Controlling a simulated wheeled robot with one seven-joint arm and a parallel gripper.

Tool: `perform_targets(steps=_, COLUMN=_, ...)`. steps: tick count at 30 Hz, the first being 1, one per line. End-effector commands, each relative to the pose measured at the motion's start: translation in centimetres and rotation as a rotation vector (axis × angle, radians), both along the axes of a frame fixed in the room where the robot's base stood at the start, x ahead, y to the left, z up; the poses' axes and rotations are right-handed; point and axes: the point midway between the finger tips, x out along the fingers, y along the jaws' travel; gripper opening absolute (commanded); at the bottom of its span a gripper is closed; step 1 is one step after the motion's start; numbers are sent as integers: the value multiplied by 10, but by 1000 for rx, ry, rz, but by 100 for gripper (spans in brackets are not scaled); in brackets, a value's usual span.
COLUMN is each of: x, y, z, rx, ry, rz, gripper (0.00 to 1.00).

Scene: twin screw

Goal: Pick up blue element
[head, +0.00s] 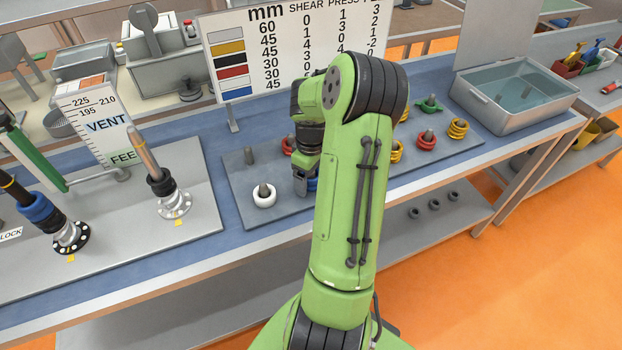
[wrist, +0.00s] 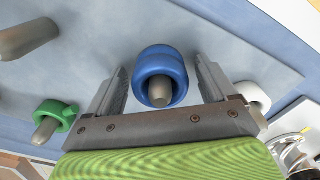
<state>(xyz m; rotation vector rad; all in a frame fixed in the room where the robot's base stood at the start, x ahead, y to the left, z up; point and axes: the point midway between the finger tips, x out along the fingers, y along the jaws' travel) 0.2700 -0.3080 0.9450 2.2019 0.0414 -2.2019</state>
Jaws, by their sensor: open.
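The blue element (wrist: 161,66) is a thick ring around a grey peg (wrist: 160,92) on a grey board. In the head view only a small part of the blue element (head: 313,185) shows beside my gripper; my arm hides the rest. My gripper (wrist: 161,80) is open, with one finger on each side of the blue element. In the head view my gripper (head: 304,184) points down over the board.
A white ring (head: 264,196) sits around a peg to the left of my gripper. Red (head: 426,138), yellow (head: 458,128) and green (head: 429,104) elements stand on the board to the right. A water-filled metal tray (head: 514,92) is at the far right of the bench. A colour chart (head: 290,50) stands behind.

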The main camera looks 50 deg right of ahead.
Motion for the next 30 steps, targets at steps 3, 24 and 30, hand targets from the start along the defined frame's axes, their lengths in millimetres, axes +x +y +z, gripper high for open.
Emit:
perform_targets(steps=3, x=0, y=0, z=1, rx=0, ry=0, rz=0, gripper=77)
perform_targets(steps=24, x=1, y=-1, z=20, rx=-4, ry=-2, rz=1, gripper=21)
perform_targets(steps=30, x=1, y=-1, z=73, rx=-6, ry=-3, rz=1, gripper=21)
